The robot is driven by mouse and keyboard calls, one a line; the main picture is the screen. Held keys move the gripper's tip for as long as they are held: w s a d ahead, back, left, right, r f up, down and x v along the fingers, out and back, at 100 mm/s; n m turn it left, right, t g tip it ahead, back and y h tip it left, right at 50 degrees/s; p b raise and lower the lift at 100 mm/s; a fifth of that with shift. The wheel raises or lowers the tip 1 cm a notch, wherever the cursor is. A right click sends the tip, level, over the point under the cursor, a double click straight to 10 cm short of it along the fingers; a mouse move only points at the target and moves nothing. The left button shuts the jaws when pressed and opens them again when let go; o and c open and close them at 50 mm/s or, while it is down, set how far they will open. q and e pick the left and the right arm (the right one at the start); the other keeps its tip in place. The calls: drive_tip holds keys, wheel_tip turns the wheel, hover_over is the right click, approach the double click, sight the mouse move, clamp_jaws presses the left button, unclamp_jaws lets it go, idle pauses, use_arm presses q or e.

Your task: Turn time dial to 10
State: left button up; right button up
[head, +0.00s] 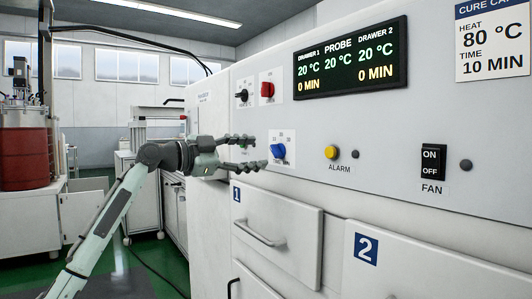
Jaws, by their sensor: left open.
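The blue dial (278,150) sits on the white front panel, on a small marked plate whose numbers are too small to read. It appears to be the time dial. My left gripper (256,153) is open, its two dark fingers pointing right toward the blue dial. The lower fingertip is close to the dial's left side; I cannot tell if it touches. A red dial (267,90) and a black dial (242,96) are higher on the panel. The display (351,60) reads 20 °C and 0 MIN for drawers 1 and 2. My right gripper is not in view.
A card (491,40) reads heat 80 °C, time 10 MIN. A yellow alarm button (331,152) and a fan switch (433,162) are right of the blue dial. Drawer 1 (290,222) and drawer 2 (430,270) have fronts below. A red drum (25,158) stands far left.

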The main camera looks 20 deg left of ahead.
use_arm(q)
drive_tip(key=v, duration=0.6)
drive_tip(key=shift+s, duration=0.15)
drive_tip(key=s+d+f+n+g+y+p, duration=0.1)
drive_tip(key=d+f+n+g+y, duration=0.1)
drive_tip(key=f, duration=1.1)
drive_tip(key=s+d+f+n+g+y+p, duration=0.1)
drive_tip(key=s+f+n+y, duration=0.15)
drive_tip(key=f, duration=1.05)
drive_tip(key=d+f+n+g+y+p, duration=0.1)
drive_tip(key=d+f+n+g+y, duration=0.15)
drive_tip(key=f, duration=0.95)
drive_tip(key=s+f+n+g+y, duration=0.2)
drive_tip(key=s+f+n, duration=0.2)
drive_tip(key=s+f, duration=0.95)
drive_tip(key=s+a+f+n+g+y+p, duration=0.1)
drive_tip(key=s+f+n+g, duration=0.1)
drive_tip(key=s+f, duration=0.4)
drive_tip(key=s+a+f+n+g+y+p, duration=0.1)
drive_tip(key=s+f, duration=0.5)
drive_tip(key=s, duration=0.8)
drive_tip(key=shift+a+n+g+y, duration=0.4)
drive_tip(key=shift+n+y, duration=0.1)
drive_tip(key=shift+y, duration=0.2)
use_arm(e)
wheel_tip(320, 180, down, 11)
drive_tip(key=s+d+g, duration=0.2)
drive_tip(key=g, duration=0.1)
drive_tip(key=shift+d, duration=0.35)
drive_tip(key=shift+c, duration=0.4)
